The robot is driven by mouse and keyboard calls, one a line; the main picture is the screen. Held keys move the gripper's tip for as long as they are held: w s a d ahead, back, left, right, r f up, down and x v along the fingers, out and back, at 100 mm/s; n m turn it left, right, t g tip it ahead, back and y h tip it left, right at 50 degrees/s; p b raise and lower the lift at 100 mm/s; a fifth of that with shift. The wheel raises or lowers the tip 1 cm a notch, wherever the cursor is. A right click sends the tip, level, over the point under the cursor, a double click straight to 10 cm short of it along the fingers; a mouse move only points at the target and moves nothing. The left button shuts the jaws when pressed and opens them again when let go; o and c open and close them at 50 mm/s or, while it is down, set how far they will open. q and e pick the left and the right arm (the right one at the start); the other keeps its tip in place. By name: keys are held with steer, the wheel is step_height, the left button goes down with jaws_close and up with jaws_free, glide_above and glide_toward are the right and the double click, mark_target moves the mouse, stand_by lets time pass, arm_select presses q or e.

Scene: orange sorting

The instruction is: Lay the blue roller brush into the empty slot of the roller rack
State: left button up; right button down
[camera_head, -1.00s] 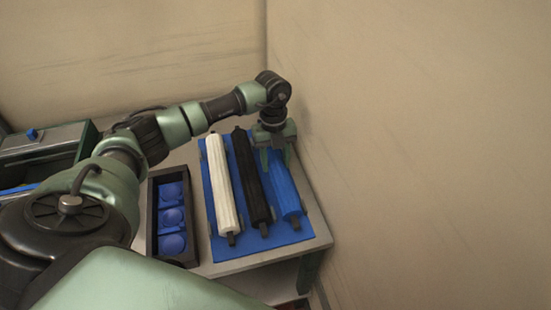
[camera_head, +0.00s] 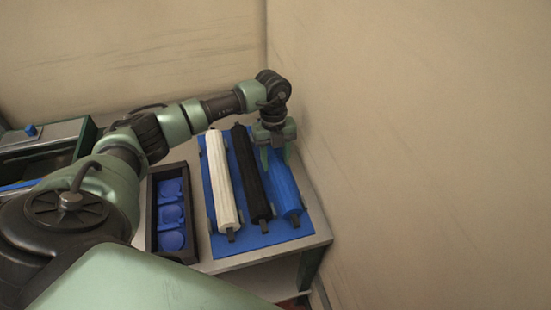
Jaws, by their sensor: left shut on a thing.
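The blue roller brush (camera_head: 285,192) lies at the right side of the blue roller rack (camera_head: 240,243), roughly parallel to the white roller brush (camera_head: 223,185) and the black roller brush (camera_head: 250,180). My left gripper (camera_head: 275,157) is over the far end of the blue brush, fingers pointing down, shut on it. The gripper and wrist hide the brush's far end. Whether the brush rests fully in the slot cannot be told from here. My right gripper is not in view.
A black tray (camera_head: 152,215) with several blue round cups stands left of the rack on the grey table (camera_head: 270,258). A wall (camera_head: 420,160) rises close to the right of the rack. A green-grey bin (camera_head: 45,150) is at the far left.

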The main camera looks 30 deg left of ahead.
arm_select(q)
steer(key=o, duration=1.3)
steer(key=shift+o, duration=0.2)
steer(key=r, duration=0.2)
steer(key=r+b, duration=0.1)
steer(key=r, duration=0.4)
steer(key=shift+w+a+r+b, duration=0.25)
steer(key=shift+a+r+b, duration=0.1)
steer(key=shift+r, duration=0.05)
